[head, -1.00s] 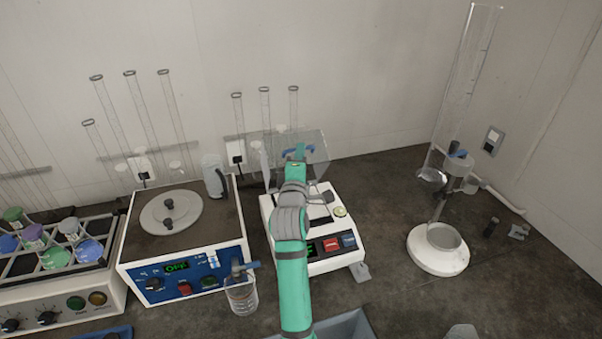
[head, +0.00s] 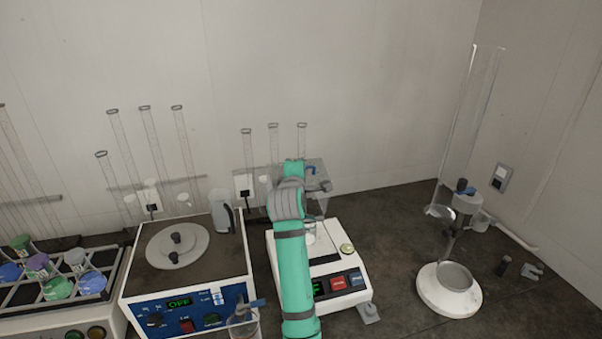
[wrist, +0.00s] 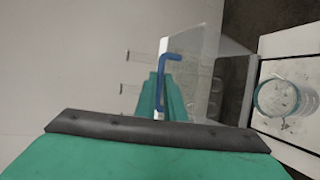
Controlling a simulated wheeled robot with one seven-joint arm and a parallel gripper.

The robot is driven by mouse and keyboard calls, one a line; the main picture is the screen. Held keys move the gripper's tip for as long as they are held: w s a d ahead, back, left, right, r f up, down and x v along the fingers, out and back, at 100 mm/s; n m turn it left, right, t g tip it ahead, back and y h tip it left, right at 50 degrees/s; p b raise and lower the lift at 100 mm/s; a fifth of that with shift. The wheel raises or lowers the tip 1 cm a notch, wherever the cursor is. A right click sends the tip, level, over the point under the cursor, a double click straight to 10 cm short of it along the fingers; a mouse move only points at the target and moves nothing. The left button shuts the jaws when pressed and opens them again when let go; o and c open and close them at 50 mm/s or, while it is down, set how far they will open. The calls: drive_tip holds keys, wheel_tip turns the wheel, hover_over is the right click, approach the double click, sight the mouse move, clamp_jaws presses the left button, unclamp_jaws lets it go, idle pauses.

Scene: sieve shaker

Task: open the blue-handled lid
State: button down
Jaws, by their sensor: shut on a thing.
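The clear lid (head: 317,196) stands raised and tilted at the back of the white balance (head: 335,262). Its blue handle (head: 311,171) shows just beside the end of my green arm. In the wrist view, the blue handle (wrist: 163,70) is bent at the top and runs down to my gripper (wrist: 163,100). My gripper is shut on this handle. The clear lid panel (wrist: 205,75) lies to its right. In the head view, my arm hides the fingers and part of the lid.
A glass beaker (wrist: 278,97) sits on the balance. A blue-fronted machine (head: 185,305) with a round top stands to the left, a beaker (head: 243,325) in front of it. A stand with a tall clear tube (head: 478,120) is at right. Bare bench (head: 395,225) lies between.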

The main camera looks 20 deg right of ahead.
drive_tip(key=shift+r, duration=0.85)
drive_tip(key=c, duration=1.8)
unclamp_jaws()
drive_tip(key=shift+s+a, duration=0.1)
drive_tip(key=shift+c, duration=0.2)
drive_tip(key=shift+f, duration=0.4)
drive_tip(key=shift+s, duration=0.1)
drive_tip(key=v, duration=1)
drive_tip(key=shift+s, duration=0.35)
drive_tip(key=shift+a, duration=0.1)
